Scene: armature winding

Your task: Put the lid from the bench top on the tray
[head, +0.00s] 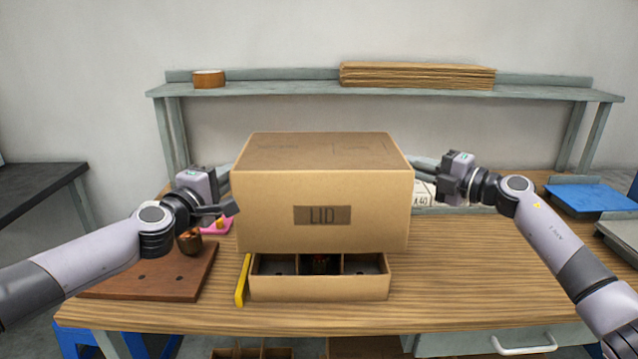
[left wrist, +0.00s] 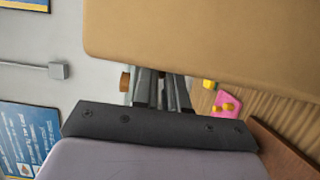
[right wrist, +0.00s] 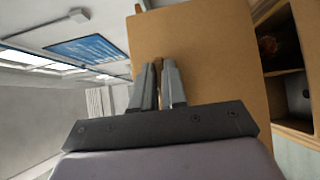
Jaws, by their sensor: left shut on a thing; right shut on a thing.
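The lid (head: 322,190) is a large brown cardboard box top marked "LID". It hangs level above the cardboard tray (head: 318,288), its lower edge close over the tray's back part in the head view. The tray stands on the bench with divided compartments, one holding a dark item. My left gripper (head: 232,196) is shut on the lid's left side; the lid also fills the top of the left wrist view (left wrist: 200,45). My right gripper (head: 425,172) is shut on the lid's right side, seen too in the right wrist view (right wrist: 200,60). The lid hides the tray's rear.
A yellow strip (head: 242,280) stands against the tray's left side. A pink item (head: 217,226) and a white label (head: 422,194) sit behind. The bench right of the tray is clear.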

